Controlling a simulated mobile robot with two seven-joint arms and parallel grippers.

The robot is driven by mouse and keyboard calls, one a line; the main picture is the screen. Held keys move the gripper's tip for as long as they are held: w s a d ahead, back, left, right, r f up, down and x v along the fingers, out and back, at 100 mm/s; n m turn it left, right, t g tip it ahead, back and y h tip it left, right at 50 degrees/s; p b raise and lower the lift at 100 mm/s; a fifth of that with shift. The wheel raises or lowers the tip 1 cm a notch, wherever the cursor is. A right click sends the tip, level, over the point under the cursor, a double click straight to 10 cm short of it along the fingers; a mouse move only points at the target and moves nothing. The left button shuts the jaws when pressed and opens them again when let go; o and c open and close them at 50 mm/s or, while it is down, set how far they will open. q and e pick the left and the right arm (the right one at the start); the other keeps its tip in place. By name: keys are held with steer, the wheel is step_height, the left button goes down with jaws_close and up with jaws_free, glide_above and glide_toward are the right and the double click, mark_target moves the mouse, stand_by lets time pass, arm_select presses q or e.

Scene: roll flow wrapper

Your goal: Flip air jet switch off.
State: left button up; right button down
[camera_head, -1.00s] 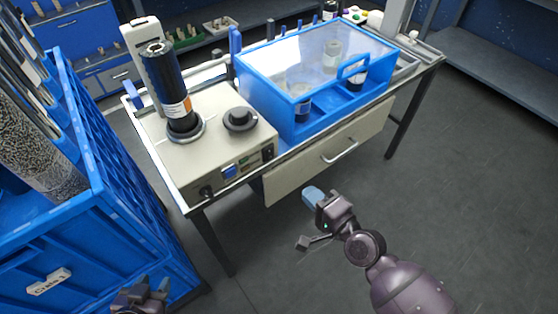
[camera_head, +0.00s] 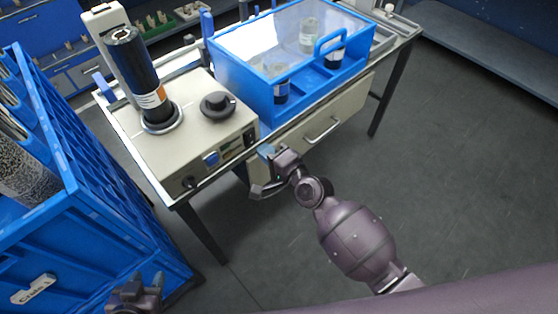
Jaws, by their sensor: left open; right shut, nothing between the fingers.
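A beige machine (camera_head: 170,155) stands at the left end of the table. Its front panel carries a blue switch (camera_head: 211,158), a dark switch (camera_head: 250,137) at its right end and a black knob (camera_head: 188,183) at its left end. Labels are too small to read, so I cannot tell which is the air jet switch or its position. My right gripper (camera_head: 266,151) is shut and empty, just in front of the panel's right end, below the dark switch; I cannot tell whether it touches. My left gripper (camera_head: 137,284) is open and empty at the bottom left, partly cut off.
A dark cylinder (camera_head: 136,75) and a round black dial (camera_head: 218,104) stand on the machine. A blue clear-lidded case (camera_head: 245,90) sits to the right, above a drawer (camera_head: 300,140). A blue crate (camera_head: 85,205) stands at the left. The floor at right is clear.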

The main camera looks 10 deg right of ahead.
mark_target(253, 142)
steer(key=shift+x, duration=1.1)
steer(key=shift+w+a, duration=0.25)
steer(key=shift+w, duration=0.1)
steer(key=shift+w+a+f, duration=0.1)
